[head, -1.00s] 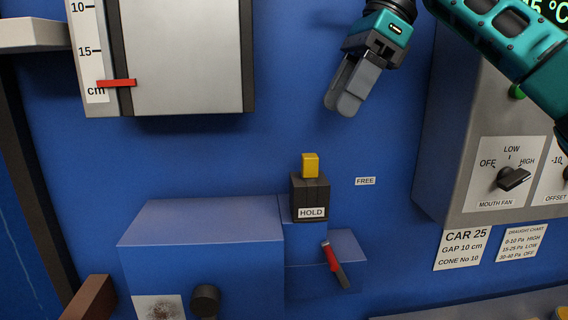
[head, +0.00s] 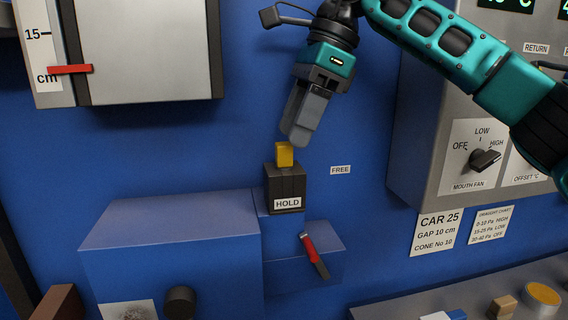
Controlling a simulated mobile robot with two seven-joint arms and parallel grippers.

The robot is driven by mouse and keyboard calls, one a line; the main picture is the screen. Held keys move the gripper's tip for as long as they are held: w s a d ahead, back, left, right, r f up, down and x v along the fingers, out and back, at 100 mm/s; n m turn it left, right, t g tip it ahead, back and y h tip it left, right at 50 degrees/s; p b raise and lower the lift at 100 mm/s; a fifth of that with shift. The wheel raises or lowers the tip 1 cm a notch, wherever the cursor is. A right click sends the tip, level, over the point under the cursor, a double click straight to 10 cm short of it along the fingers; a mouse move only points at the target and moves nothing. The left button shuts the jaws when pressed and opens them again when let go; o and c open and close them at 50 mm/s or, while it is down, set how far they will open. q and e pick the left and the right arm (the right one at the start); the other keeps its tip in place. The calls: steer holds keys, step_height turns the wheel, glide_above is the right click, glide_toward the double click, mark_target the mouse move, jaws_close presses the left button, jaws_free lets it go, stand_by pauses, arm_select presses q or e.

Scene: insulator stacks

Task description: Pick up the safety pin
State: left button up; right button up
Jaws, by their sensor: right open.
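A yellow block-shaped piece (head: 285,153), which looks like the safety pin's head, sticks up from a dark holder (head: 286,184) labelled HOLD. Any lower part of it is hidden in the holder. My right gripper (head: 297,138) points down just above the yellow piece, its tips very close to its top and slightly to the right. Its fingers are seen nearly side-on, with nothing visible between them; whether they touch the yellow piece I cannot tell. My left gripper is out of view.
A red-handled lever (head: 313,255) sits below the holder, beside a blue box (head: 173,243) with a dark knob. A FREE label (head: 340,170) is to the right. A grey control box (head: 440,130) stands at right. A grey ledge (head: 400,308) holds small items at lower right.

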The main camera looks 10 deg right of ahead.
steer(key=x, duration=0.3)
steer(key=shift+w+f, duration=0.1)
steer(key=shift+w, duration=0.05)
steer(key=shift+c, duration=0.2)
jaws_close()
